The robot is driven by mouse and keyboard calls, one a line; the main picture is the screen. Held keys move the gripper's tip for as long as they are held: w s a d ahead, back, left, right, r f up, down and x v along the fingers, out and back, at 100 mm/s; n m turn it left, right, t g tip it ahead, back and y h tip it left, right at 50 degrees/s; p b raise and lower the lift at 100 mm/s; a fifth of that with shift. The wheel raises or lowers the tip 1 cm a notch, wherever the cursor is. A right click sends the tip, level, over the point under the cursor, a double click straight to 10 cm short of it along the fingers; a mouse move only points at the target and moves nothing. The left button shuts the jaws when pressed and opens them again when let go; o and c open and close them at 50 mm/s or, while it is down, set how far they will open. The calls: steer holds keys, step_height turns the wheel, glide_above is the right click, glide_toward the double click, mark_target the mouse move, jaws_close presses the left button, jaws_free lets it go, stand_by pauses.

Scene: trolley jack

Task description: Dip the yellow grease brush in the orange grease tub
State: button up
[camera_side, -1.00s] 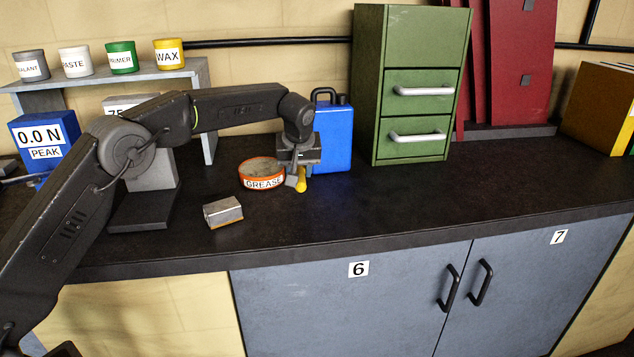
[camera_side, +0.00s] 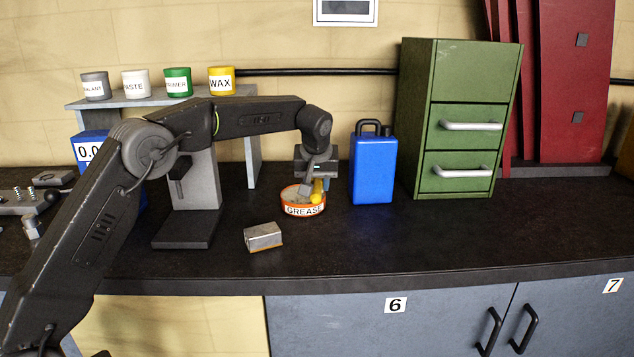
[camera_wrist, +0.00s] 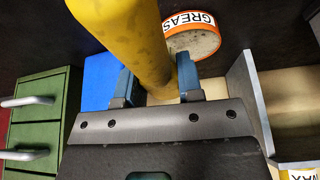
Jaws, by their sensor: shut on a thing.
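The yellow grease brush (camera_wrist: 135,45) runs up between the two blue fingers of my gripper (camera_wrist: 155,82) in the wrist view. My gripper (camera_side: 316,176) is shut on it. In the side view the brush (camera_side: 317,188) shows small below the gripper, overlapping the right part of the orange grease tub (camera_side: 303,209). The tub is round, open, with a white GREASE label and pale contents. In the wrist view the tub (camera_wrist: 194,42) lies just right of the brush, which covers part of its edge. I cannot tell whether the brush touches the grease.
A blue can (camera_side: 373,170) stands right of the tub, beside a green drawer cabinet (camera_side: 460,85). A small metal block (camera_side: 263,236) lies front left of the tub. A grey stand (camera_side: 185,242) is further left. The bench front right is clear.

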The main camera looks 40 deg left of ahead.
mark_target(299, 196)
steer(key=w+a+m+t+h, duration=0.1)
steer(key=w+a+m+h, duration=0.25)
steer(key=a+m, duration=0.7)
steer(key=shift+n, duration=0.75)
steer(key=shift+w+a+f, duration=0.15)
steer(key=shift+a+f, duration=0.15)
steer(key=shift+f, duration=0.75)
steer(key=shift+w+a+f, duration=0.1)
steer(key=shift+a+f, duration=0.15)
steer(key=shift+f, duration=0.75)
steer(key=shift+w+a+f, duration=0.15)
steer(key=shift+a+f, duration=0.15)
steer(key=shift+f, duration=0.75)
steer(key=shift+f, duration=0.6)
step_height(299, 196, up, 7)
steer(key=shift+r, duration=0.1)
